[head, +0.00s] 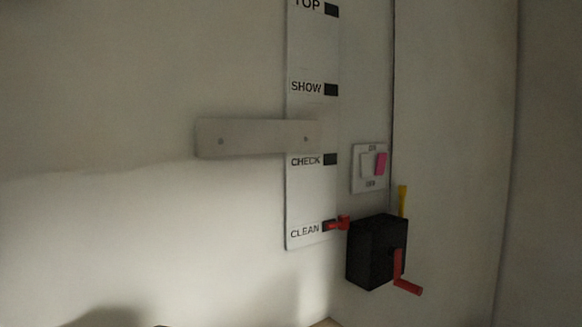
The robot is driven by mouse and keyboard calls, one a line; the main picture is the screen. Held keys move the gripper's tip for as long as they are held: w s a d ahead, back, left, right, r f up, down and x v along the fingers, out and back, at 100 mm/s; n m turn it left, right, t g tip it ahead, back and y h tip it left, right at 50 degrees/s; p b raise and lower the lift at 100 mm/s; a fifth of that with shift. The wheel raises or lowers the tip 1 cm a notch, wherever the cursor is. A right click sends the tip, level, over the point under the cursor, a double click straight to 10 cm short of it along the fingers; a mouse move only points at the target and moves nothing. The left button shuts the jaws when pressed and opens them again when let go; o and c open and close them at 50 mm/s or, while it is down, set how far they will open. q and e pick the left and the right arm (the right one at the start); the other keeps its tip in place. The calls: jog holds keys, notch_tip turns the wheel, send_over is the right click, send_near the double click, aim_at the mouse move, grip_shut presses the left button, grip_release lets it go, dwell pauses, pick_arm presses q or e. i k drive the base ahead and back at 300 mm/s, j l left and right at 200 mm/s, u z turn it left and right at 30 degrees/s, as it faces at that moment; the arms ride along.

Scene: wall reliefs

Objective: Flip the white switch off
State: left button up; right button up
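A white switch (366,165) sits on a pale wall plate (370,187) right of the middle in the head view. A pink switch (381,164) is directly to its right on the same plate. Small lettering shows above and below the switches, too blurred to read surely. I cannot tell which way the white switch is tilted. Neither of my grippers shows in this view.
A tall white panel (309,190) left of the switches carries labels and dark slots, with a red piece (343,222) at CLEAN. A pale bar (255,138) crosses its left edge. A black box (376,252) with a red crank (405,284) sits below the switches. A yellow piece (402,200) stands behind it.

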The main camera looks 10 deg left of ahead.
aim_at(366, 164)
jog(key=i+j+z, duration=0.1)
jog(key=z, duration=0.3)
jog(key=i+j+z, duration=0.15)
jog(key=z, duration=0.25)
jog(key=i+j+z, duration=0.1)
jog(key=z, duration=0.3)
